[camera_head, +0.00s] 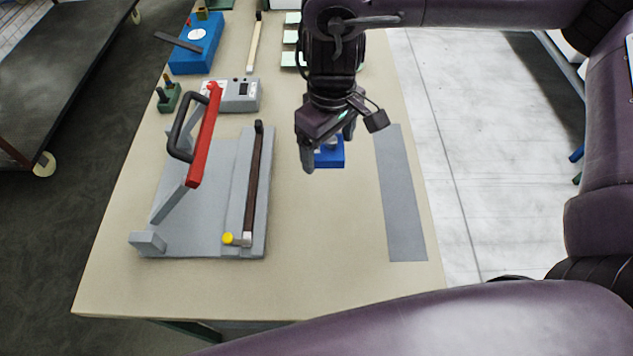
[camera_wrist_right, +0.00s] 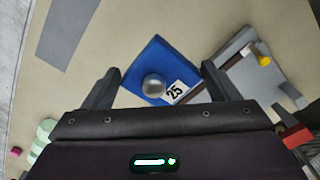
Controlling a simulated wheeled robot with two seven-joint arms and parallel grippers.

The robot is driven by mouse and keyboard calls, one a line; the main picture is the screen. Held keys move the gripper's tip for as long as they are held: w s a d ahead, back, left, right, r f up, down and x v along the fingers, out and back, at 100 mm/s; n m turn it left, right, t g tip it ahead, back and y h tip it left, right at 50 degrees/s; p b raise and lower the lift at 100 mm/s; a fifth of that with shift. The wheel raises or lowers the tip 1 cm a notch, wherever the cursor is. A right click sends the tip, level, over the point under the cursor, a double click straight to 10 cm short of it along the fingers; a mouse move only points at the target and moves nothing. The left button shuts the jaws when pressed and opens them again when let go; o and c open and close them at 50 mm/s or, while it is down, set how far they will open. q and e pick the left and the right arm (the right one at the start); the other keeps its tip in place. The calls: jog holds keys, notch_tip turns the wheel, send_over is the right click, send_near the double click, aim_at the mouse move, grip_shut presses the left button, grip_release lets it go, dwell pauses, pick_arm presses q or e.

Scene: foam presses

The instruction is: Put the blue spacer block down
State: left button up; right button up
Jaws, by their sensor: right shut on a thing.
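The blue spacer block (camera_head: 329,158) is in the middle of the table in the head view, partly hidden by my right gripper (camera_head: 328,152). In the right wrist view the block (camera_wrist_right: 150,52) shows a round metal knob and a white label reading 25. My right gripper (camera_wrist_right: 160,78) is shut on it, with one finger on each side. I cannot tell whether the block's underside touches the table. My left gripper is not in view.
A grey press (camera_head: 217,196) with a red-and-black handle stands left of the block. A grey strip (camera_head: 400,195) lies to the right. Behind are a grey meter box (camera_head: 238,97) and a blue device (camera_head: 195,50). The tabletop (camera_head: 325,240) in front of the block is clear.

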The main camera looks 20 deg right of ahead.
notch_tip(320, 180, down, 5)
jog(key=b, duration=0.1)
send_over(326, 200)
notch_tip(326, 200, down, 7)
jog(key=shift+f, duration=0.15)
notch_tip(326, 200, down, 3)
jog(key=shift+f+b, duration=0.15)
jog(key=shift+b, duration=0.3)
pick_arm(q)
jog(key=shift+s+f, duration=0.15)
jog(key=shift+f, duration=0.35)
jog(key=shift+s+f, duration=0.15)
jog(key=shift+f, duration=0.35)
pick_arm(e)
jog(key=shift+f, duration=0.25)
jog(key=shift+f, duration=0.1)
jog(key=o, duration=1)
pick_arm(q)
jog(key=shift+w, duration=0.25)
pick_arm(e)
jog(key=shift+o, duration=0.4)
